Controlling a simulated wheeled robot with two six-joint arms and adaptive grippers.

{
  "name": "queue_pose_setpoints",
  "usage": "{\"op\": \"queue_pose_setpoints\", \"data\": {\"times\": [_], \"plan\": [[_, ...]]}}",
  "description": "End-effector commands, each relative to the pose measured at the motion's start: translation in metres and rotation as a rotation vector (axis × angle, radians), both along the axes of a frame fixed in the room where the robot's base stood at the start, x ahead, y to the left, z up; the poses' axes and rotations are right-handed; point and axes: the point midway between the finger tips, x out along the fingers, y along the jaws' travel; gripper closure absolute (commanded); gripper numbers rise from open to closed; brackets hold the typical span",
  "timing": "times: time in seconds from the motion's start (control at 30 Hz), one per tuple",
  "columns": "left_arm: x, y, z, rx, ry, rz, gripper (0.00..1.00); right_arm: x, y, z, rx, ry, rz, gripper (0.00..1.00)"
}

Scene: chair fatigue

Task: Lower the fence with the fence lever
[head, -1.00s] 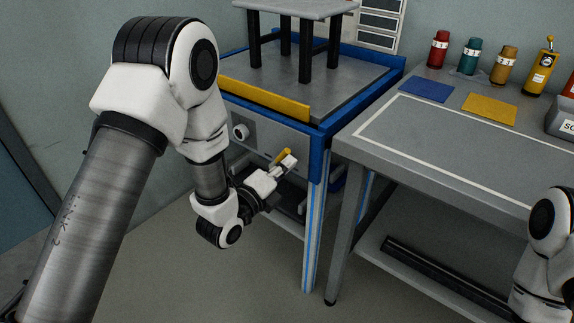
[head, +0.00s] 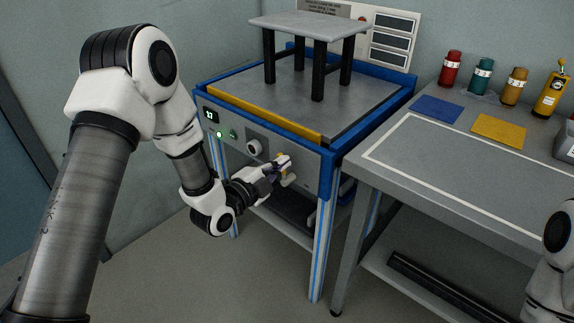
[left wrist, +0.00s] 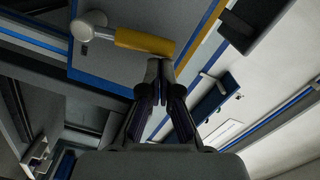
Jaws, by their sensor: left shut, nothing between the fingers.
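The fence (head: 262,114) is a yellow strip along the front edge of the blue-rimmed test table, showing as a thin, low band. The fence lever shows in the left wrist view as a yellow grip (left wrist: 145,42) on a pale pivot arm (left wrist: 90,24), mounted on the grey front panel. In the head view the lever is mostly hidden by my left gripper (head: 284,165). My left gripper is shut with nothing between its fingers; its tips (left wrist: 159,68) are just below the yellow grip, touching or nearly so. My right gripper is out of view.
A small stool (head: 310,25) stands on the test table. The panel has a round knob (head: 254,148) and a green-lit button (head: 218,134). A grey workbench (head: 440,165) with several bottles stands to the right. Floor in front is clear.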

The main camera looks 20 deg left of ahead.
Motion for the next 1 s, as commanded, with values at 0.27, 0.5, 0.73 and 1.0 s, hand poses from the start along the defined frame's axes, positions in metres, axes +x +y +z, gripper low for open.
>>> {"op": "queue_pose_setpoints", "data": {"times": [0.27, 0.5, 0.73, 1.0], "plan": [[0.007, 0.019, 0.001, -0.222, 0.081, 0.001, 1.00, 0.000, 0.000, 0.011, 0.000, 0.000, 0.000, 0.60], [0.011, 0.029, -0.002, -0.308, 0.111, 0.000, 1.00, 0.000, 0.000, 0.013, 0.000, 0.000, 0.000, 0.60], [0.012, 0.033, -0.004, -0.305, 0.111, 0.000, 1.00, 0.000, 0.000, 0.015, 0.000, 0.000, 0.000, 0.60], [0.013, 0.034, -0.005, -0.304, 0.111, 0.001, 1.00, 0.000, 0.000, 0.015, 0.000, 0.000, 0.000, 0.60]]}}
